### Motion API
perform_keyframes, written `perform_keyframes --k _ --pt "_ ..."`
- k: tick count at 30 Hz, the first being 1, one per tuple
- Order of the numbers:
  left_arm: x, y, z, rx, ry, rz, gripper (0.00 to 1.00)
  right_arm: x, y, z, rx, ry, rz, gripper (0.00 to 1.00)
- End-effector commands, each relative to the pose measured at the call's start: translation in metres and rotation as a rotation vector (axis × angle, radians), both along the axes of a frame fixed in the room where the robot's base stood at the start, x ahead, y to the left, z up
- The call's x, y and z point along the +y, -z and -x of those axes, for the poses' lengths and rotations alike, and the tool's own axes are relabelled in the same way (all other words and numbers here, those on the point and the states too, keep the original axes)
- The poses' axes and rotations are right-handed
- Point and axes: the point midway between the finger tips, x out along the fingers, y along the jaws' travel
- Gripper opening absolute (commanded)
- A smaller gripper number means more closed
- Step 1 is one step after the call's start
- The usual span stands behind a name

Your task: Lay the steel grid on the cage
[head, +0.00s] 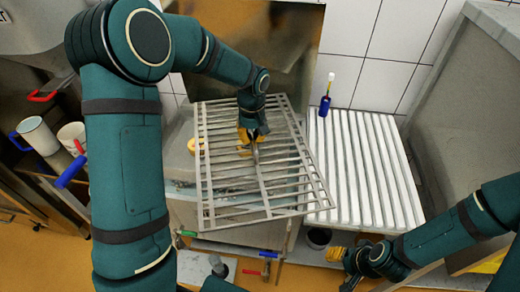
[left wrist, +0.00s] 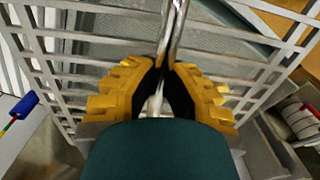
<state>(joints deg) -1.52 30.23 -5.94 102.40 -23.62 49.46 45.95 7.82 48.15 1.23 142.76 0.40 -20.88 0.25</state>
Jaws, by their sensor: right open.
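The steel grid (head: 268,190), a flat frame of parallel bars, spans the middle of the head view, slightly tilted. My left gripper (head: 250,140) is over its middle. In the left wrist view its yellow fingers (left wrist: 160,85) are shut on a bar of the grid (left wrist: 50,75). Below the grid is a grey steel vat (head: 183,212), mostly covered. A cage cannot be made out clearly; a grey mesh surface (left wrist: 205,40) shows through the bars in the left wrist view. My right gripper (head: 352,265) is open and empty at the lower right, away from the grid.
A white ribbed drainboard (head: 352,165) lies right of the grid, whose right edge overlaps it. A blue-handled brush (head: 326,95) stands at its back. White cups (head: 38,134) sit at the left. Coloured valve handles (head: 267,254) are in front of the vat. A steel cabinet (head: 470,110) bounds the right.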

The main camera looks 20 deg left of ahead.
Motion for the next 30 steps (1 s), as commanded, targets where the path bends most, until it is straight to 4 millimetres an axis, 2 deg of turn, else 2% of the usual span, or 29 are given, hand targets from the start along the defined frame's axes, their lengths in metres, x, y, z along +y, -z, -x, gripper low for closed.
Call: perform_keyframes --k 1,15,21,30 --pt "0.01 -0.015 -0.009 -0.006 -0.079 -0.002 0.0 0.0 -0.011 0.0 -0.001 0.0 -0.001 0.47" --pt "0.09 -0.094 -0.055 -0.002 -0.784 0.002 0.0 -0.002 -0.059 -0.002 -0.007 0.003 -0.005 0.47" --pt "0.115 -0.12 -0.065 -0.001 -1.003 0.009 0.0 -0.003 -0.073 -0.003 -0.008 0.004 -0.007 0.47" --pt "0.136 -0.143 -0.072 0.0 -1.192 0.018 0.0 -0.004 -0.085 -0.003 -0.01 0.004 -0.008 0.47"
